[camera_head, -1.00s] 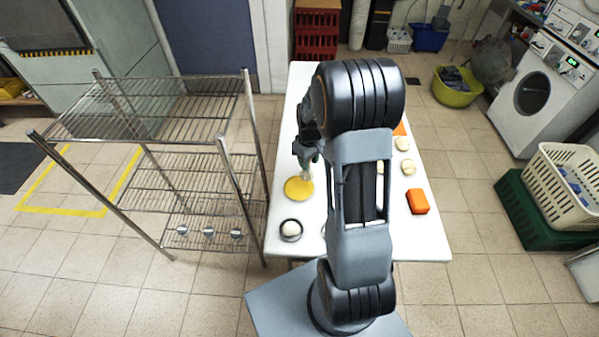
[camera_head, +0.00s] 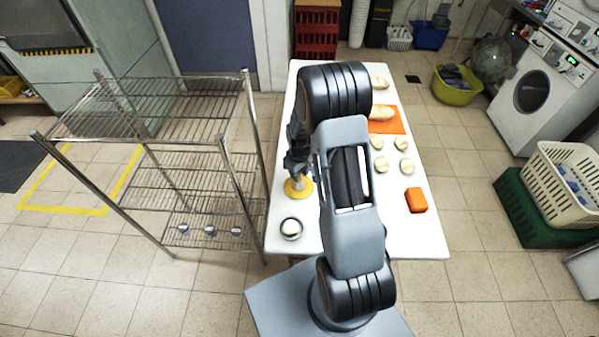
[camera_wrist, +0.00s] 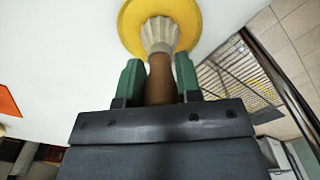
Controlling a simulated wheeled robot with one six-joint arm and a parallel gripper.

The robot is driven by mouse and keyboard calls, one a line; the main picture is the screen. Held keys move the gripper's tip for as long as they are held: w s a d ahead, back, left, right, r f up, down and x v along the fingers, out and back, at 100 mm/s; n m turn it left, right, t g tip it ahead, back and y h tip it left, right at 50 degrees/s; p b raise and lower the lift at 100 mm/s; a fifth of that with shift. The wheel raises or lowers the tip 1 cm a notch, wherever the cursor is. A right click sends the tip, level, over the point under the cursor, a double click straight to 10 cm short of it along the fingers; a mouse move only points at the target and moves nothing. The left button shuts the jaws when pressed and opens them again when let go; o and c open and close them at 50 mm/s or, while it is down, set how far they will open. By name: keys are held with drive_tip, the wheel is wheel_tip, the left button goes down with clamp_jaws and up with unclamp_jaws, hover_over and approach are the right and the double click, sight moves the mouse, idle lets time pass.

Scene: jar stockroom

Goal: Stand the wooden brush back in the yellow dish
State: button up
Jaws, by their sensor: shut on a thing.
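The wooden brush (camera_wrist: 160,78) has a brown handle and pale bristles. My gripper (camera_wrist: 158,88) is shut on its handle, a green finger on each side. The bristle end points away from my gripper, over the round yellow dish (camera_wrist: 129,26). In the head view, the yellow dish (camera_head: 291,190) lies on the left side of the white table, with my gripper (camera_head: 297,164) just above it. The brush (camera_head: 296,178) looks about upright there. I cannot tell whether the bristles rest on the dish or hang just above it.
A small round bowl with a pale thing in it (camera_head: 291,229) stands in front of the dish. Bread rolls (camera_head: 402,165), an orange block (camera_head: 416,200) and an orange mat (camera_head: 398,124) lie to the right on the white table (camera_head: 405,235). A wire rack (camera_head: 195,165) stands to the left.

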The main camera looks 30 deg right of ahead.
drive_tip(key=shift+f, duration=0.1)
drive_tip(key=o, duration=0.5)
drive_tip(key=shift+c, duration=0.2)
drive_tip(key=o, duration=0.5)
drive_tip(key=shift+c, duration=0.2)
